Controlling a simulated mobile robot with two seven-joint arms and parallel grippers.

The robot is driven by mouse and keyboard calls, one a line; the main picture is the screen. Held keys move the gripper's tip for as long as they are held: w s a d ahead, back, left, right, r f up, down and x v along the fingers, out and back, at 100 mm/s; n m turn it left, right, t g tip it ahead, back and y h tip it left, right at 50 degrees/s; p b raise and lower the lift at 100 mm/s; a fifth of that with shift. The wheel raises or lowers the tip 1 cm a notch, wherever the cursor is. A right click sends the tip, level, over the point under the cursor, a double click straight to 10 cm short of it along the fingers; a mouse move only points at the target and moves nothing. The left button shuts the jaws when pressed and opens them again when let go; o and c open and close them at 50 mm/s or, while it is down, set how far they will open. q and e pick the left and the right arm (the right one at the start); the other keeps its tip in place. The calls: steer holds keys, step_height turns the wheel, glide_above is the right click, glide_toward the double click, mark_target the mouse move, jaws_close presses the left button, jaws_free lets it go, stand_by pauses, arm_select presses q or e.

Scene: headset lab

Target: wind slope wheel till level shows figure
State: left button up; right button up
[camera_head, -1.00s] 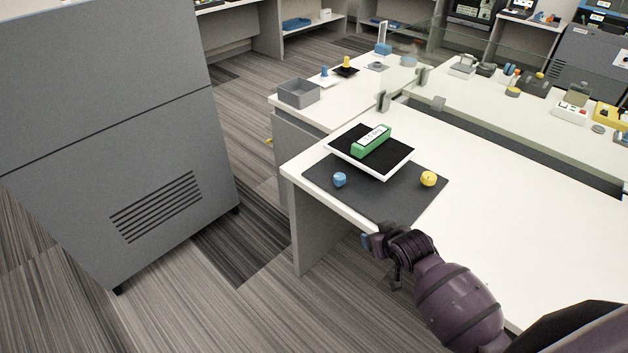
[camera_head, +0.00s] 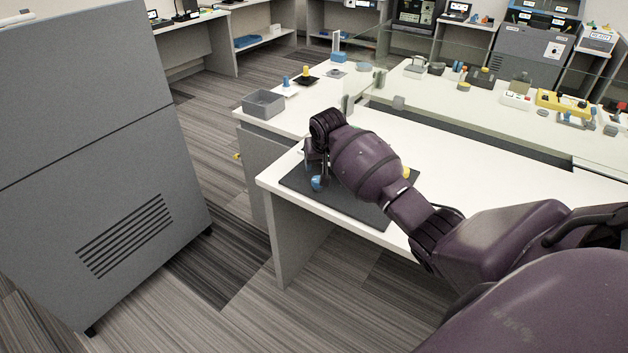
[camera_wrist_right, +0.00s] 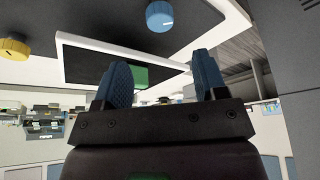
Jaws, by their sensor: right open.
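The dark mat (camera_head: 357,208) lies on the near corner of the white table, with a blue knob (camera_head: 317,184) and a yellow knob (camera_head: 406,172) on it. My right gripper (camera_head: 312,164) is over the mat by the blue knob, pointing down, and my arm hides the tilting plate and the green level in the head view. In the right wrist view, the open fingers (camera_wrist_right: 162,80) have nothing between them that they touch. Beyond them show the black plate with white edge (camera_wrist_right: 82,62), part of the green level (camera_wrist_right: 141,76), the blue knob (camera_wrist_right: 160,15) and the yellow knob (camera_wrist_right: 14,48). The level's figure cannot be read.
A grey bin (camera_head: 263,104) stands on the table behind at the left. A large grey cabinet (camera_head: 90,180) stands on the floor at the left. A clear screen and several small devices are at the back. The table right of the mat is partly bare.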

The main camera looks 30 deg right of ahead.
mark_target(318, 179)
steer(key=b+x, duration=0.3)
steer(key=x, duration=0.6)
steer(key=shift+f, duration=0.15)
steer(key=shift+w+f, duration=0.1)
steer(key=shift+f, duration=0.1)
arm_select(q)
steer(key=shift+w+d+f, duration=0.25)
steer(key=shift+w+f, duration=0.3)
steer(key=shift+f, duration=0.35)
arm_select(e)
steer(key=c, duration=0.9)
arm_select(q)
steer(key=shift+s+a+f, duration=0.1)
steer(key=shift+s+f, duration=0.2)
steer(key=shift+s, duration=0.25)
